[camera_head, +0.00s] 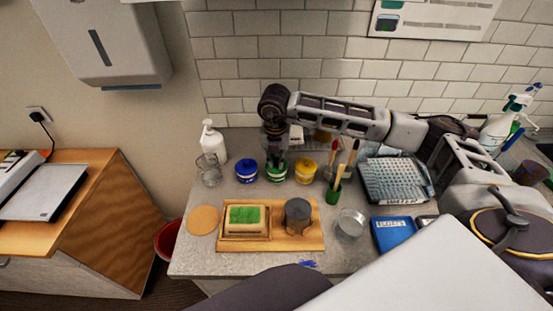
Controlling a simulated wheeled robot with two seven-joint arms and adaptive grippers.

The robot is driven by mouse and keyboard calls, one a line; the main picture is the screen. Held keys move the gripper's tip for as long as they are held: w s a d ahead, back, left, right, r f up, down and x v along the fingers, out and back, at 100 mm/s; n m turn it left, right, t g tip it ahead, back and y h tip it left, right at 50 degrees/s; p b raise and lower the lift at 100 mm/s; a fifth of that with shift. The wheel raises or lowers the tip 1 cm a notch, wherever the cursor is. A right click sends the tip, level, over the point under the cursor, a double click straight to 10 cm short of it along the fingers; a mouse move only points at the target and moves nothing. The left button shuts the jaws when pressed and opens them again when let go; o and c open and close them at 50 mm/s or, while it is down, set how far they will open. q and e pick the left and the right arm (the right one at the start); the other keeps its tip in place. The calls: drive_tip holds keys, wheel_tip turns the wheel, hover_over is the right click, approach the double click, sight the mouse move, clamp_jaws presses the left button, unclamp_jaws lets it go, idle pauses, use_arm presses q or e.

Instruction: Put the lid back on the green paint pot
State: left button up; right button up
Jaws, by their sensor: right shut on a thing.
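The green paint pot (277,175) stands upright on the grey worktop, between a blue pot (247,172) and a yellow pot (305,173). My right gripper (277,156) reaches in from the right and points down directly over the green pot. It is shut on what appears to be the green lid (277,164), at the top of the pot. The fingers partly hide the lid, and I cannot tell whether it touches the rim or is level. My left gripper is not in view.
A white pump bottle (212,142) and a glass (209,170) stand left of the pots. Brushes in a green holder (334,192) stand close on the right.

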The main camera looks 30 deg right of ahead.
idle(0.3)
idle(0.4)
drive_tip(key=o, duration=1.3)
drive_tip(key=shift+c, duration=0.2)
drive_tip(key=shift+r, duration=0.15)
drive_tip(key=shift+r+p, duration=1.35)
drive_tip(key=shift+r, duration=2)
clamp_jaws()
